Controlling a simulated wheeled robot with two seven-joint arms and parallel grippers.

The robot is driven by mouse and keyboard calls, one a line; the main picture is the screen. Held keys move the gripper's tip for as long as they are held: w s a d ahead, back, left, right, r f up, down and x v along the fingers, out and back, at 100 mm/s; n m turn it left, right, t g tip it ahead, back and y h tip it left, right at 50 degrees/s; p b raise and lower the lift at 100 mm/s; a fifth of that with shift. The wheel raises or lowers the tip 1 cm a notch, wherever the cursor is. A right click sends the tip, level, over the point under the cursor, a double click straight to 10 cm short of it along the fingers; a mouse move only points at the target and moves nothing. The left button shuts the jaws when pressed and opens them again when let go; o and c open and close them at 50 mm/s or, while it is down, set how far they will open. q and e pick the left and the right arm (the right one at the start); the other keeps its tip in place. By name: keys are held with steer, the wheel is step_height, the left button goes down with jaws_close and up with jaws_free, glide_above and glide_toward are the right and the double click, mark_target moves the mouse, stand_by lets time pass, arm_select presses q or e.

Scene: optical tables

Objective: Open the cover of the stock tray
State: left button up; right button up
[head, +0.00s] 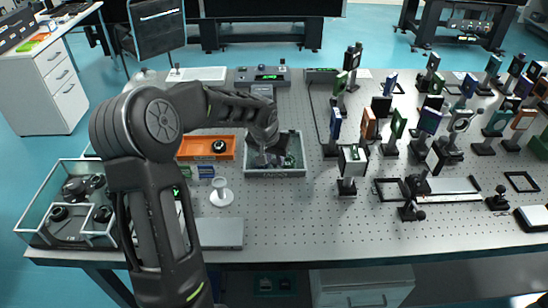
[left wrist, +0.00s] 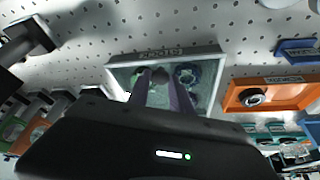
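A grey tray (head: 277,172) with a label on its front wall stands on the perforated table, with small round parts inside. In the left wrist view the same tray (left wrist: 165,56) fills the middle; its label is upside down and hard to read. I cannot make out a separate cover on it. My left gripper (head: 268,158) points down over the tray, its fingertips partly hidden by the wrist. In the left wrist view its two fingers (left wrist: 162,85) are apart with nothing between them, over the tray's inside. My right gripper is not in view.
An orange tray (head: 226,156) with a dark round part stands just left of the grey tray. A white stemmed holder (head: 222,196) and a clear-walled case (head: 40,199) are further left. Several mounted optics crowd the right. The front middle of the table is clear.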

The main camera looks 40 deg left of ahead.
arm_select(q)
jaws_close()
stand_by(0.9)
